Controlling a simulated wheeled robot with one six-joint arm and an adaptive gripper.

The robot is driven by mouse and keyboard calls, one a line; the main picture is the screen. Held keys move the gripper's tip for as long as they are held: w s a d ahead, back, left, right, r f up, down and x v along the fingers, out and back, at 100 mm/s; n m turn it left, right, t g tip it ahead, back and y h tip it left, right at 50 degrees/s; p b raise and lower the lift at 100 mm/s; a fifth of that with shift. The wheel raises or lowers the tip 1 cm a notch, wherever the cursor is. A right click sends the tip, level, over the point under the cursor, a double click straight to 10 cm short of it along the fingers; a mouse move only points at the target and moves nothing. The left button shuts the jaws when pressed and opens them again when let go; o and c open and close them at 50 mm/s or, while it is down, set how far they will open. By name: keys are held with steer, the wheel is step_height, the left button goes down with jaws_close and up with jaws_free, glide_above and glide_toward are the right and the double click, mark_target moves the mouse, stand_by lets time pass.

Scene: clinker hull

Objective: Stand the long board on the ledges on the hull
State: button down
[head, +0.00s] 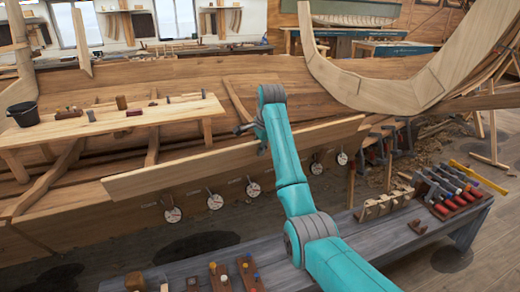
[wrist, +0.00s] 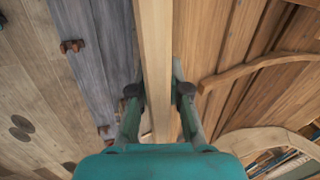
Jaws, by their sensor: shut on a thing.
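The long board (head: 200,168) is a pale plank on edge in front of the hull (head: 200,80), its right end higher in the picture than its left. My gripper (head: 258,140) is shut on its upper edge, right of its middle. In the wrist view the board (wrist: 156,50) runs between the two fingers (wrist: 158,92). Several small brackets with round white discs, perhaps the ledges (head: 215,201), line the hull just below the board's lower edge. I cannot tell whether the board touches them.
A plank bench with a black bucket (head: 23,114) and small tools stands inside the hull at left. A grey workbench (head: 365,226) with clamps and chisels lies in front, under my arm. A large curved timber (head: 395,92) rises at right. Floor shows between hull and workbench.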

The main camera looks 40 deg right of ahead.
mark_target(257, 162)
steer(key=shift+w+f, duration=0.1)
steer(key=shift+f, duration=0.05)
steer(key=shift+x, duration=1.35)
steer(key=shift+f, duration=0.15)
steer(key=shift+w+f, duration=0.1)
steer(key=shift+f, duration=0.05)
steer(key=shift+x, duration=0.95)
steer(key=shift+w+d+f, duration=0.1)
steer(key=shift+w+f, duration=0.1)
steer(key=shift+w+f, duration=0.2)
steer(key=shift+f, duration=0.8)
